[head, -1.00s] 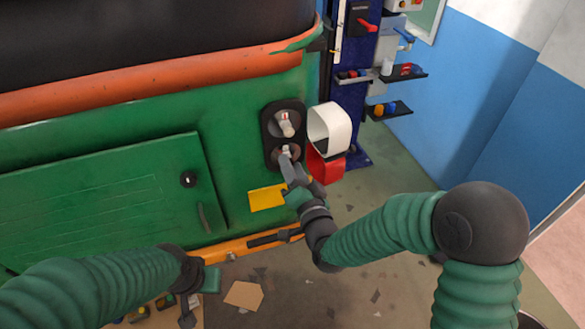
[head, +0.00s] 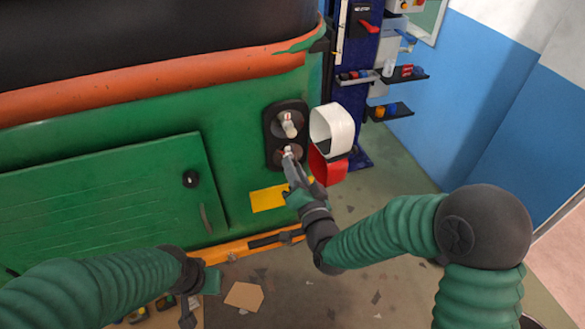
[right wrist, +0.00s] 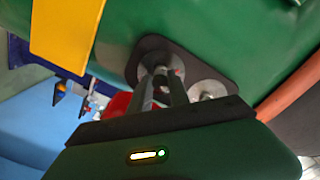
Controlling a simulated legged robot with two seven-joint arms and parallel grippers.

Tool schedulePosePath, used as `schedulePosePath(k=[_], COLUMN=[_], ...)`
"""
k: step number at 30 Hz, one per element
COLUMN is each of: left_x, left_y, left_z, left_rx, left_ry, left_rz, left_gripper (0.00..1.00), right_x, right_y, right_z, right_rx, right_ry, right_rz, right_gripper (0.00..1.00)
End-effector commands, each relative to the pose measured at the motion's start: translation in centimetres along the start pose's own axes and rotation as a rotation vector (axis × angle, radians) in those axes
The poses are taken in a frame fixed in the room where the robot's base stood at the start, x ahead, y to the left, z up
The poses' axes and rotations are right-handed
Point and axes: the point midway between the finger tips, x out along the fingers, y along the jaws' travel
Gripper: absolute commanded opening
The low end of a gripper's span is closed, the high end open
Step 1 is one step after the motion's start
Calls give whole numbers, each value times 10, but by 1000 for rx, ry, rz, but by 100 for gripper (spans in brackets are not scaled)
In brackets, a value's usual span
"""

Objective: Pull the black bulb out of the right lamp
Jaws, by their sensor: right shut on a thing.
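The right lamp (head: 269,137) is a black oval plate on the green vehicle's rear, with two round sockets. A pale bulb (head: 290,127) sticks out of its upper socket. My right gripper (head: 290,158) is at the lower socket, its fingers shut on the bulb there. The fingers hide most of this bulb, and its colour is hard to tell. In the right wrist view, the fingers (right wrist: 161,92) reach to the lower socket, with a small dark piece between them. My left gripper (head: 200,293) hangs low at the left, away from the lamp; its fingers are unclear.
A white cover (head: 331,125) and a red cover (head: 328,168) stand just right of the lamp, close to my right gripper. A yellow plate (head: 268,198) is below it. Farther back is a blue rack (head: 355,100) with small shelves. Debris lies on the floor (head: 370,275).

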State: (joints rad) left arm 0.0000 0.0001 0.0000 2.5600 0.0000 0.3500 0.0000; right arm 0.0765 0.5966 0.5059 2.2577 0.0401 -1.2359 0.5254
Motion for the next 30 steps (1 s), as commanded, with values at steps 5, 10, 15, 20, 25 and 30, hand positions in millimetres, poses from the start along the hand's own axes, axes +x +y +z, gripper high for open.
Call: schedulePosePath(k=[5,10,15,20,25,30], left_x=[1,2,3,4,3,4], left_y=[0,0,0,0,0,0], left_z=[0,0,1,1,1,1], left_rx=[0,0,0,0,0,0], left_ry=[0,0,0,0,0,0], left_rz=[0,0,0,0,0,0], left_gripper=[0,0,0,0,0,0], right_x=[-10,-20,-30,-38,-38,-41], right_y=[0,0,0,0,-1,0], right_z=[0,0,0,0,0,0], right_rx=[0,0,0,0,0,0], right_ry=[0,0,0,0,0,-1], right_rz=[-1,-1,-1,-1,-1,-1], right_gripper=[3,3,3,3,3,3])
